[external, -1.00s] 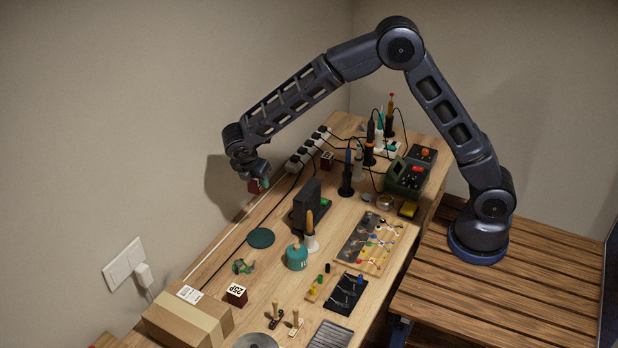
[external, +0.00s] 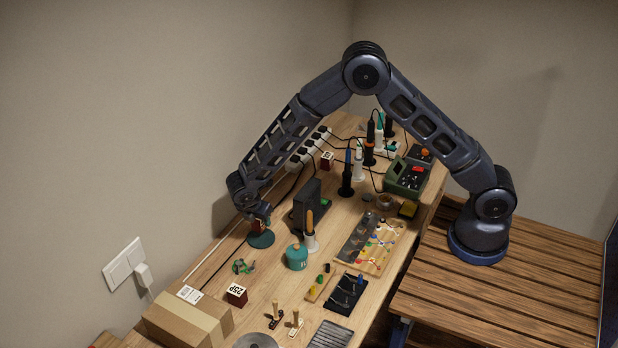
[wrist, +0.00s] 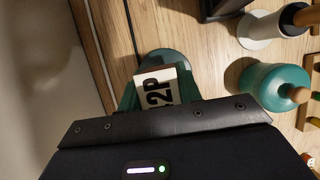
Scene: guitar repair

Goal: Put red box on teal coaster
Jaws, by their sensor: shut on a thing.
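My gripper (external: 257,218) is shut on a small dark red box (external: 258,227) and points down. In the wrist view the box's white top with black letters (wrist: 158,90) sits between my gripper's teal fingers (wrist: 158,96). The round teal coaster (external: 263,241) lies flat on the bench near its wall-side edge, directly under the box. In the wrist view the coaster's far rim (wrist: 163,55) shows beyond the box. The box is over the coaster, very low; I cannot tell whether it touches it.
A teal round container (external: 296,257) and a dark upright stand (external: 308,204) are to the right. Another dark red box (external: 236,294) and a cardboard box (external: 188,318) are at the near end; a further red box (external: 327,160) is near the power strip (external: 308,150). Small green items (external: 243,266) lie close by.

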